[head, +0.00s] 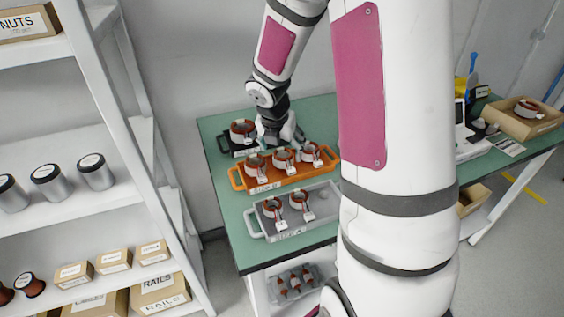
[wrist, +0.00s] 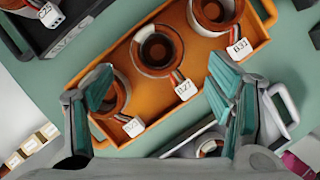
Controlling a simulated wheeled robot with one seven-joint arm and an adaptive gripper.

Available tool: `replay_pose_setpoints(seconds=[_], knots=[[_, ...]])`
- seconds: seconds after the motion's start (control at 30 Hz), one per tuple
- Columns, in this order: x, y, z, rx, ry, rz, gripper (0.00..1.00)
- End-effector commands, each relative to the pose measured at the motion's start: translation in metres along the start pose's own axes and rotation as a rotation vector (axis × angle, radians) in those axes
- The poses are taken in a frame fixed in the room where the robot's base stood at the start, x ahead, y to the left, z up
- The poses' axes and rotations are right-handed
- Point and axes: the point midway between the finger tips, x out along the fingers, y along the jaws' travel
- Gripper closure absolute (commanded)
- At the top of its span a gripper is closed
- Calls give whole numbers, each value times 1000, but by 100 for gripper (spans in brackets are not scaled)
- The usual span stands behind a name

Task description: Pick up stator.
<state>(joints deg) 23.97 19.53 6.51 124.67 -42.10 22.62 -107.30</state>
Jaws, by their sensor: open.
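Several stators, copper-and-white rings with white tags, sit in trays on the green table. The orange tray (head: 270,183) holds three in a row: a left one (head: 256,165), a middle one (head: 284,158) and a right one (head: 310,152). Another stator (wrist: 110,97) is partly hidden by my left finger, and a third (wrist: 215,15) sits at the upper right. My gripper (wrist: 162,80) is open and empty above the orange tray; it also shows in the head view (head: 280,138).
A black tray (head: 228,149) with a stator (head: 242,130) is behind the orange tray. A grey tray (head: 258,222) with two stators is in front. Shelves with cans and boxes stand at left. A cardboard box (head: 515,125) sits on the table at right.

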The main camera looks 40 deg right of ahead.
Motion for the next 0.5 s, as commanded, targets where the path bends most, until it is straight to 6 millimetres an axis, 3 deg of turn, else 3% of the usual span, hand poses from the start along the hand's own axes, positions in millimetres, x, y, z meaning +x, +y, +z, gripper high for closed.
replay_pose_setpoints(seconds=[0.17, 0.5], knots=[[10, 1, 0, 0, 0, -1, 25], [53, 3, 0, -1, 0, -2, 25]])
